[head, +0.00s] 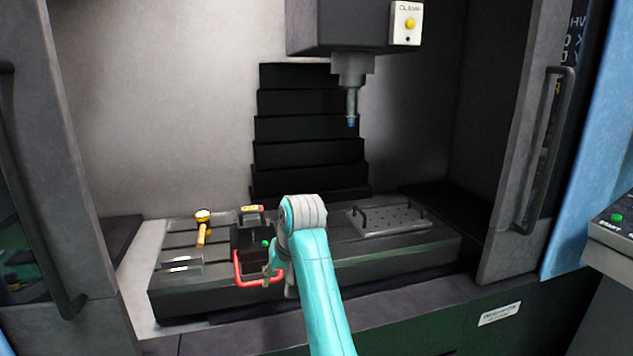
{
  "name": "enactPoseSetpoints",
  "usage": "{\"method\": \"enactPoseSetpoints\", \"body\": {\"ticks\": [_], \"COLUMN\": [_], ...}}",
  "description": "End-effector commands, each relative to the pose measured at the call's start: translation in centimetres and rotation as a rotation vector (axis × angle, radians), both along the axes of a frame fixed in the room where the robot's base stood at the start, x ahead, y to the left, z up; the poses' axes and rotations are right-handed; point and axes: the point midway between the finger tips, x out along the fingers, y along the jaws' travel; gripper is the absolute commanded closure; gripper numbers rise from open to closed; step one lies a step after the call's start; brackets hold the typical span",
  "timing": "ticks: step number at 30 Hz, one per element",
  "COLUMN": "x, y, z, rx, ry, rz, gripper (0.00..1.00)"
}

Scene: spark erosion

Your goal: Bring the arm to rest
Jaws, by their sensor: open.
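My teal arm reaches in from the bottom of the head view and bends at a grey joint above the machine table (400,252). My gripper (271,270) hangs low at the table's front side, just left of my forearm. It is open, and I see nothing held in it. It is close to a red handle (240,278) on a dark block-like fixture; from this angle I cannot tell whether they touch. My arm hides part of the table behind it.
A spindle (352,95) hangs above the table. A perforated plate with two handles (390,220) lies to the right. Door frames with handles (545,150) flank the opening. A control panel (615,222) juts in at right.

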Motion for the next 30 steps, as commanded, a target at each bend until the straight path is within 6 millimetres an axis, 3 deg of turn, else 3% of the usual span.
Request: {"method": "enactPoseSetpoints", "body": {"ticks": [8,14,20,30], "x": [-0.2,-0.7,-2.3,-8.3], "y": [-1.0,-2.2,-4.4,-9.5], "z": [-3.8,-8.0,-14.6,-25.9], "rx": [0.009,0.018,0.03,0.047], "ry": [-0.025,-0.056,-0.106,-0.226], "rz": [-0.019,-0.039,-0.071,-0.138], "gripper": [0.54,0.54,0.54,0.54]}}
